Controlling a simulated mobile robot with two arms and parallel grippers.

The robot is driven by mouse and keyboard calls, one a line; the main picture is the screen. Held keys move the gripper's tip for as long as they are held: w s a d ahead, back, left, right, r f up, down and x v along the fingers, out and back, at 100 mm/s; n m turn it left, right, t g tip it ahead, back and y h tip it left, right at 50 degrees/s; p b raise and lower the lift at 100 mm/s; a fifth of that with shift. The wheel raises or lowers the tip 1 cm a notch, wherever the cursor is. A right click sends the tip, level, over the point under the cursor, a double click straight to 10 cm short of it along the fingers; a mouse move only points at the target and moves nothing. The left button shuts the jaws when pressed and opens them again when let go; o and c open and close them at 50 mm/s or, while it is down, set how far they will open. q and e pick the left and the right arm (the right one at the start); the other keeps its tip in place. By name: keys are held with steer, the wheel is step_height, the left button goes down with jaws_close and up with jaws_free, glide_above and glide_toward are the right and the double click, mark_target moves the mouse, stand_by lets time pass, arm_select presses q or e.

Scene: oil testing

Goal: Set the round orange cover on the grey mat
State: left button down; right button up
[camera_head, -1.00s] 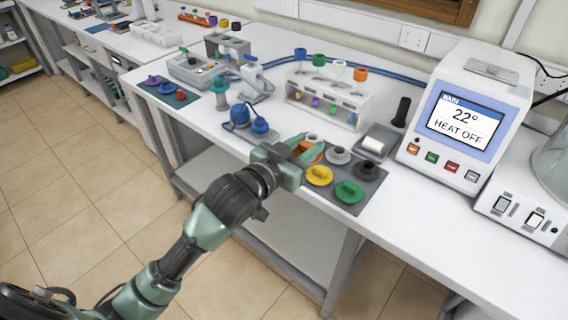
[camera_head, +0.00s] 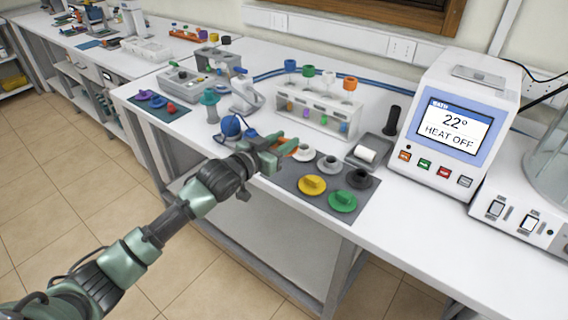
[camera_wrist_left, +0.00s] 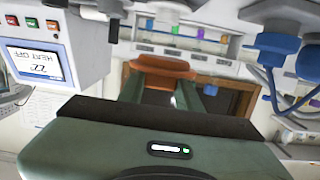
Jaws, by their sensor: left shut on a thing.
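The round orange cover (camera_head: 290,147) is held in my left gripper (camera_head: 280,152), which is shut on it at the back left edge of the grey mat (camera_head: 335,183). In the left wrist view the orange cover (camera_wrist_left: 165,66) shows between the fingers (camera_wrist_left: 166,92). The fingers hide part of it in the head view. I cannot tell whether the cover touches the mat. My right gripper is not in view.
A tube rack (camera_head: 322,117) stands behind. A blue-topped item (camera_head: 231,127) is close left of the gripper.

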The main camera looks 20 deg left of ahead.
mark_target(284, 173)
arm_select(q)
step_height(284, 173, down, 8)
steer(key=shift+f, duration=0.2)
stand_by(0.3)
steer(key=c, duration=1)
jaws_free()
steer(key=shift+f, duration=0.1)
steer(key=shift+o, duration=0.2)
steer(key=v, duration=1.2)
steer(key=shift+b, duration=0.3)
